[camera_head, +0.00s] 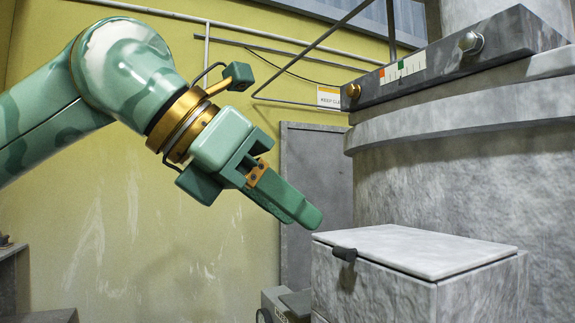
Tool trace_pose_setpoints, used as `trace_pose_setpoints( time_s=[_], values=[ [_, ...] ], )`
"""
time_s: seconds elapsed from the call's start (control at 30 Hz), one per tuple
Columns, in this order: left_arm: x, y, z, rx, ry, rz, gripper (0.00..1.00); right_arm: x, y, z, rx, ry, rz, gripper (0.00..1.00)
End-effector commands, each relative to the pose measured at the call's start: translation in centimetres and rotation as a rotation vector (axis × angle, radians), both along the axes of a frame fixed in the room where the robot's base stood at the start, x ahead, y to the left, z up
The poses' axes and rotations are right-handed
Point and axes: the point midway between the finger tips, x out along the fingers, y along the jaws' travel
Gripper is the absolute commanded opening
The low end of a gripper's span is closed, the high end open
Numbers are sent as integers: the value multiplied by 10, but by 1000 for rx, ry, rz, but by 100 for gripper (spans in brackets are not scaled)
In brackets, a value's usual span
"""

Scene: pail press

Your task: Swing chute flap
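A grey metal box stands at the lower right, in front of the big grey cylinder. Its flat top flap (415,250) lies down over the box, with a thin dark seam along its edge. A small dark handle (344,254) sticks out at the flap's front left edge. My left gripper (303,212) is above and to the left of the flap, pointing down and right, apart from the handle. I see its fingers from the side, overlapping, so the gap between them is hidden. Nothing shows held in it. My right gripper is out of view.
The large grey cylinder (455,190) rises behind the box, with a dark beam (455,58) bearing a coloured scale across its top. Thin rods and pipes run along the yellow wall. A grey door (315,180) stands behind my gripper. A low grey machine (287,303) sits left of the box.

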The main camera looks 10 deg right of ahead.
Motion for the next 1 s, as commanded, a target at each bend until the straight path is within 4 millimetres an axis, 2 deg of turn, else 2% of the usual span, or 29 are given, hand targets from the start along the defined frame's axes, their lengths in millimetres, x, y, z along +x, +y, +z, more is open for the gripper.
trace_pose_setpoints(
  time_s=[0.13, 0.37, 0.87, 0.93, 0.97, 1.0],
  values=[
    [-5, 4, 5, 43, -43, 19, 36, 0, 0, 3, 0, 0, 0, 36],
    [-2, -4, -4, 42, -40, 18, 36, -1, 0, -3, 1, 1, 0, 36],
    [17, -58, -50, 40, -38, 15, 36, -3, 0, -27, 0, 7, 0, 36],
    [16, -55, -46, 39, -40, 17, 17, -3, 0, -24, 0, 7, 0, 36],
    [16, -55, -46, 39, -41, 18, 11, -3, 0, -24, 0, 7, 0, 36],
    [16, -55, -46, 39, -41, 18, 11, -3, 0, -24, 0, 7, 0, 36]
  ],
)
